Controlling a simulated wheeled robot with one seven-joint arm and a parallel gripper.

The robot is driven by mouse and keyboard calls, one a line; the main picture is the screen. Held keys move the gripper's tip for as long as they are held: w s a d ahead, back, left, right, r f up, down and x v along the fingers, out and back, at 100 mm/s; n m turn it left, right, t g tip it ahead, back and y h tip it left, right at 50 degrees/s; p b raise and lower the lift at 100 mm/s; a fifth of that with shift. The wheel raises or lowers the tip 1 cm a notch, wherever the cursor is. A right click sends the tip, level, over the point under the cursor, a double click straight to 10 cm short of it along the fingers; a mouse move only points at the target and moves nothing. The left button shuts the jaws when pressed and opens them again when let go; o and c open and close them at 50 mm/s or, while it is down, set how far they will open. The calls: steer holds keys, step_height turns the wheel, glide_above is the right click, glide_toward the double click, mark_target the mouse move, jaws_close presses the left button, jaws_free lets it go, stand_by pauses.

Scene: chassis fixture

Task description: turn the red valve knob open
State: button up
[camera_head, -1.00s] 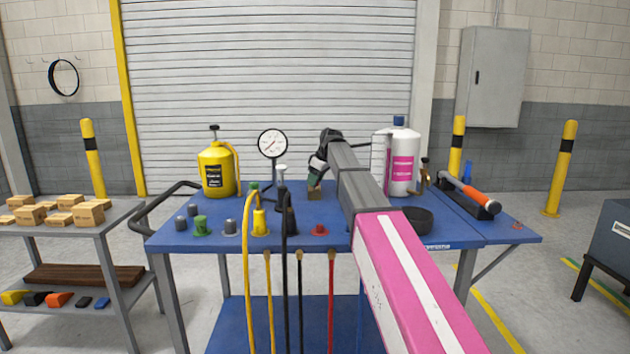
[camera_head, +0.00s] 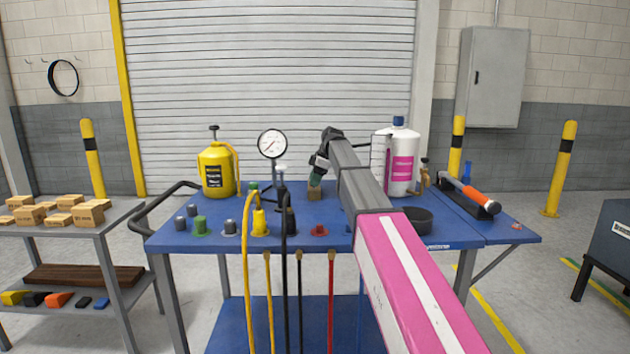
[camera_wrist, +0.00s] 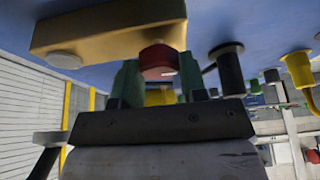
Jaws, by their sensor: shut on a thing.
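The red valve knob (camera_wrist: 157,59) sits on the side of a brass block (camera_wrist: 105,28) in the wrist view. My gripper (camera_wrist: 158,76) has its green fingers on either side of the knob and is shut on it. In the head view my gripper (camera_head: 316,178) reaches down to the brass block (camera_head: 314,194) on the blue cart. The knob is hidden there behind the fingers. I cannot tell how far the knob is turned.
A pressure gauge (camera_head: 272,144) and several hose fittings stand left of the block on the blue cart (camera_head: 345,205). A yellow can (camera_head: 216,170) is at the back left. A white bottle (camera_head: 402,160) and a black round dish (camera_head: 418,220) are on the right.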

steer(key=o, duration=0.9)
steer(key=shift+v, duration=5.4)
